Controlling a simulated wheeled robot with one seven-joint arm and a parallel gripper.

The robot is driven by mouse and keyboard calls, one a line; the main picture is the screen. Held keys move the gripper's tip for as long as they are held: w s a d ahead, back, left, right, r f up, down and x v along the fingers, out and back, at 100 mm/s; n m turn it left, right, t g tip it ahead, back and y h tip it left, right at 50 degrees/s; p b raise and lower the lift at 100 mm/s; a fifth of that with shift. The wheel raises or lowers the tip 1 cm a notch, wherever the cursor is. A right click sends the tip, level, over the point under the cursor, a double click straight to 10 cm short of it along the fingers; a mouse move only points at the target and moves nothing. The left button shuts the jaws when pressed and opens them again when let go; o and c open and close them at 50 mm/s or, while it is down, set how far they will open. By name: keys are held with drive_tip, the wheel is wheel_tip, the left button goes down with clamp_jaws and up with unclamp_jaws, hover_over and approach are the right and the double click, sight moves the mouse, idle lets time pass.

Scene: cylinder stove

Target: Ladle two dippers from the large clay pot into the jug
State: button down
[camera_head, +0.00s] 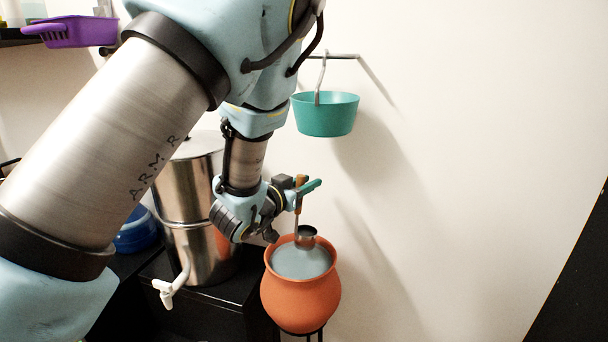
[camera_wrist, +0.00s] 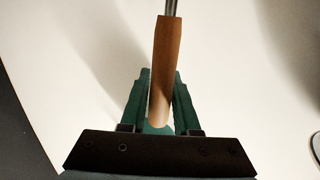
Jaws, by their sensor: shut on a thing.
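The large orange clay pot (camera_head: 300,297) stands on a dark stand at the lower centre of the head view. A smooth grey-blue surface fills its mouth. My gripper (camera_head: 305,187) is above the pot, its green fingers shut on the wooden handle of a dipper (camera_head: 305,233). The dipper's small metal cup hangs at the pot's mouth, near the far rim; whether it touches the surface I cannot tell. In the wrist view, the brown handle (camera_wrist: 166,65) lies between the fingers of my gripper (camera_wrist: 160,105). I cannot identify a jug in either view.
A steel vessel (camera_head: 200,255) with a white tap (camera_head: 170,288) stands left of the pot on a black counter (camera_head: 200,305). A blue container (camera_head: 138,235) is behind my arm. A teal bucket (camera_head: 326,115) hangs on the wall, and a purple basket (camera_head: 80,31) is upper left.

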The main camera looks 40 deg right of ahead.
drive_tip(key=shift+f+b, duration=3.9)
drive_tip(key=shift+f, duration=0.65)
drive_tip(key=shift+r, duration=0.1)
drive_tip(key=shift+r+p, duration=3.35)
drive_tip(key=shift+r, duration=2.05)
drive_tip(key=shift+w+a, duration=0.1)
